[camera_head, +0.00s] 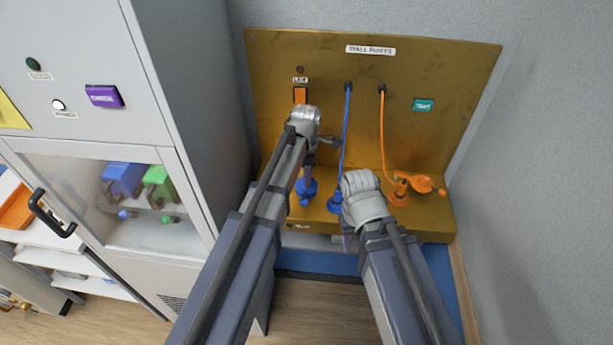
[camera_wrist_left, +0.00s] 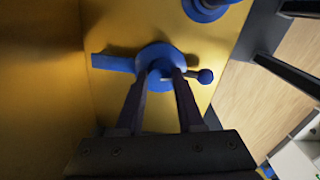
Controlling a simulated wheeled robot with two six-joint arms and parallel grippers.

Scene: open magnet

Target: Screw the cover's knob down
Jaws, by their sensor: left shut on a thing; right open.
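A blue knob (camera_wrist_left: 160,62) on a round blue cover (camera_head: 307,188) sits on the brass-coloured ledge of the wall panel. My left gripper (camera_head: 308,172) points down onto it. In the left wrist view my left gripper (camera_wrist_left: 162,74) is shut on the knob, one finger on each side. A short arm with a ball end (camera_wrist_left: 205,76) sticks out to the right of the knob, and a flat blue tab (camera_wrist_left: 112,63) to the left. My right gripper (camera_head: 349,240) is low in front of the ledge, open, its fingers mostly hidden by its wrist.
A blue fitting with a blue cable (camera_head: 335,204) stands right of the knob. An orange fitting (camera_head: 399,195) and an orange part (camera_head: 428,184) lie further right. A grey cabinet (camera_head: 185,130) stands left; a grey wall is on the right.

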